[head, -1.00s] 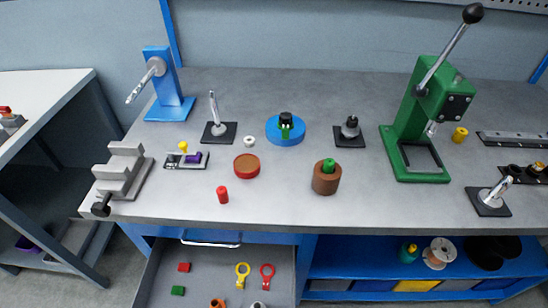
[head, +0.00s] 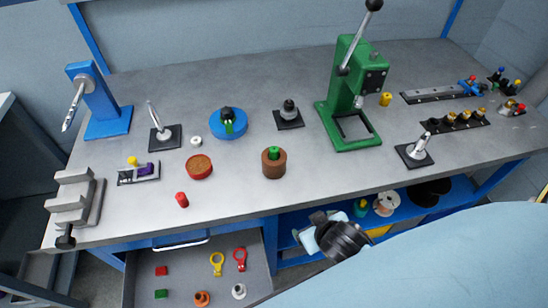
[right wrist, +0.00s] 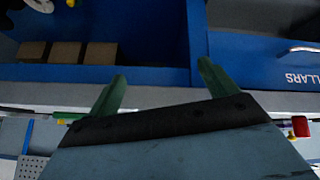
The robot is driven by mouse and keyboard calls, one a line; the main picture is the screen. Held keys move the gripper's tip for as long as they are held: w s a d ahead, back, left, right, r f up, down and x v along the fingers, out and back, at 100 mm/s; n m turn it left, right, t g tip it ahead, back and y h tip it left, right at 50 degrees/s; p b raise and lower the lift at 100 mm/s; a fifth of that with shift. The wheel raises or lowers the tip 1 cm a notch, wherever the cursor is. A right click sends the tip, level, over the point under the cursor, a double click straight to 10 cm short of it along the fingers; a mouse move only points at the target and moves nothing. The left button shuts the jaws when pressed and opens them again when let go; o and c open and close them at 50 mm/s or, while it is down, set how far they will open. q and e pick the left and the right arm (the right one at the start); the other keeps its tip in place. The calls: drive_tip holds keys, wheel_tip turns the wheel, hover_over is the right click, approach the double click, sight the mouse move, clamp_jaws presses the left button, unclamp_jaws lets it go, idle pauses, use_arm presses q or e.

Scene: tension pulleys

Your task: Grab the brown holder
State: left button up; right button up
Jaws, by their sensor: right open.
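The brown holder (head: 274,166) is a short upright brown cylinder near the front middle of the bench in the head view. A green piece (head: 273,152) stands in its top. My right arm comes in from the lower right, with its dark wrist part below the bench's front edge, well apart from the holder. In the right wrist view my right gripper (right wrist: 160,70) has its two green fingers spread with nothing between them. The holder cannot be made out in that view. My left gripper is not in view.
A green press (head: 353,95) stands right of the holder, and a metal lever on a black base (head: 415,152) nearer the front right. An open drawer (head: 200,270) juts out below. Bench around the holder is clear.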

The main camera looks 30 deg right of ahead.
sight(279, 170)
drive_tip(key=w+r+t, duration=0.1)
drive_tip(key=r, duration=0.1)
drive_tip(key=w+r+t, duration=0.1)
drive_tip(key=w+r, duration=0.1)
drive_tip(key=r, duration=0.1)
drive_tip(key=w+r+t, duration=0.1)
drive_tip(key=r+t, duration=0.1)
drive_tip(key=shift+w+r+m+p, duration=0.15)
drive_tip(key=shift+w+m+p, duration=0.05)
drive_tip(key=shift+m+p, duration=0.1)
drive_tip(key=w+t, duration=0.1)
drive_tip(key=w, duration=0.2)
drive_tip(key=w+a+y, duration=0.1)
drive_tip(key=w, duration=0.2)
drive_tip(key=w+a+t+y, duration=0.1)
drive_tip(key=w, duration=0.1)
drive_tip(key=shift+w+a+r+t+p, duration=0.15)
drive_tip(key=shift+w+a+t+p, duration=0.15)
drive_tip(key=shift+w+p, duration=0.1)
drive_tip(key=shift+d+x, duration=0.1)
drive_tip(key=shift+x, duration=1.35)
drive_tip(key=shift+d+x, duration=0.15)
drive_tip(key=shift+x, duration=1.25)
drive_tip(key=shift+c, duration=0.4)
